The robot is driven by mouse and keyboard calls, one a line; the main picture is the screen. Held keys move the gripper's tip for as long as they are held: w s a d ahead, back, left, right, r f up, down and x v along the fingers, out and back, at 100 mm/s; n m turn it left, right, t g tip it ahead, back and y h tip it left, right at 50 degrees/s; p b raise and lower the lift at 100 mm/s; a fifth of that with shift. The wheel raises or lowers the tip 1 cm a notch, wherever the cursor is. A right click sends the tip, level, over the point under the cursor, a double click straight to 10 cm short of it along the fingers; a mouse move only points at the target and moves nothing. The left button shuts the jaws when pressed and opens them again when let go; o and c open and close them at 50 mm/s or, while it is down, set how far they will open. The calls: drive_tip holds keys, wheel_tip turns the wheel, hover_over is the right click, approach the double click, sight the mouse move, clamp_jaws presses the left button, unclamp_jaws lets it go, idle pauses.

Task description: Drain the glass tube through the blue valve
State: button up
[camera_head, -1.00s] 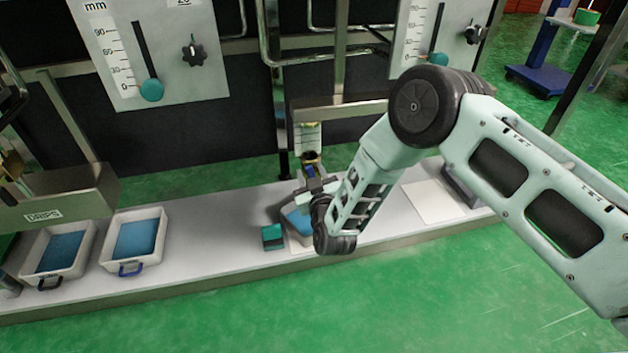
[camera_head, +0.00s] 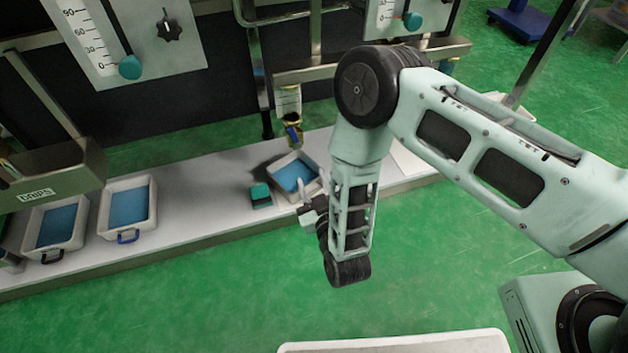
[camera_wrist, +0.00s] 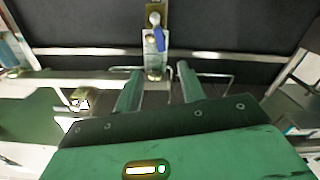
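The brass valve with its blue handle (camera_head: 291,131) hangs under the frame in the head view. In the wrist view the blue handle (camera_wrist: 158,39) hangs down from the brass body. A pale, lined, upright piece (camera_head: 288,101) sits just above the valve; I cannot tell whether it is the glass tube. A white tray with blue inside (camera_head: 314,188) stands on the bench below the valve. My gripper (camera_wrist: 160,70) is open and empty, its two fingers apart and pointing towards the valve area. In the head view my gripper (camera_head: 303,192) is at the tray's near side, apart from the valve.
A teal and black block (camera_head: 261,196) lies left of the tray. Two more white trays (camera_head: 128,237) (camera_head: 55,250) with blue inside stand on the bench at left, near a metal trough marked DRIPS (camera_head: 50,190). Green floor lies in front of the bench.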

sight(294, 137)
drive_tip(key=shift+s, duration=0.2)
drive_tip(key=shift+c, duration=0.3)
